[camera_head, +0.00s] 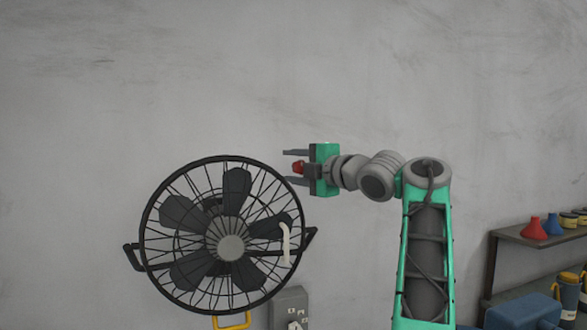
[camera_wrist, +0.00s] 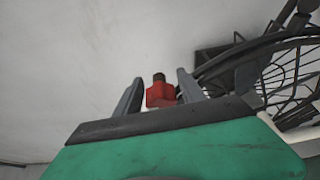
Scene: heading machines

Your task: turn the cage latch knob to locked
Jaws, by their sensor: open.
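A black fan with a round wire cage (camera_head: 231,248) stands in front of the wall, left of my arm in the head view. Part of its cage also shows at the right of the wrist view (camera_wrist: 290,75). A pale curved handle (camera_head: 286,243) sits on the cage's right side. My gripper (camera_head: 288,166) is open above and right of the cage, fingers pointing left. A red piece (camera_head: 298,168) shows between the fingers. In the wrist view this red piece (camera_wrist: 160,94) has a dark stub and looks clear of both fingers. I cannot tell what bears it, or whether it is the latch knob.
A grey box with switches (camera_head: 290,304) stands below the fan's right side, near a yellow frame (camera_head: 232,320). The wall above the fan is bare.

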